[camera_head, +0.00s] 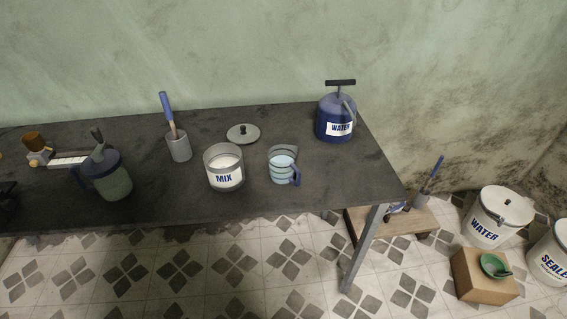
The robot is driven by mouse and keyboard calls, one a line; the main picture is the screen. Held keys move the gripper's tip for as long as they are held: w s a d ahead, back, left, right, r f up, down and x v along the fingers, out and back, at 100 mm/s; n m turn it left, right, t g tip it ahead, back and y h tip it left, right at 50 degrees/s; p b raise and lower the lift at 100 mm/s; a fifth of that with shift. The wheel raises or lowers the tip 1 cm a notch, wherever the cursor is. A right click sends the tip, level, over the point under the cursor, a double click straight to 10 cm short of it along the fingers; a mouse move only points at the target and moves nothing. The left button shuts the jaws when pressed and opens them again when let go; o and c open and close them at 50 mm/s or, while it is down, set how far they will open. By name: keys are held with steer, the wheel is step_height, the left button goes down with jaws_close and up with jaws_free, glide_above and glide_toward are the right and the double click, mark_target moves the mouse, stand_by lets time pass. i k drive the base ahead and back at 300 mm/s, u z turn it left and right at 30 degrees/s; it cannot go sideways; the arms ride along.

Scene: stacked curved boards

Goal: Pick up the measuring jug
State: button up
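The measuring jug (281,165) stands upright on the dark table, near its right part. It is clear with blue bands and has a blue handle on its lower right side. It stands just right of the open white pot labelled MIX (224,168), with a small gap between them. My gripper is not in view.
On the dark table (345,180) are a grey lid (243,133), a grey cup with a blue-handled tool (179,146), a blue WATER sprayer (336,118) and a dark jug-like container (107,174). Buckets (493,215) and a box (480,278) stand on the tiled floor at right.

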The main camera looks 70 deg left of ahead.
mark_target(282, 158)
steer(key=u, duration=0.75)
steer(key=i, duration=0.9)
steer(key=u, duration=0.9)
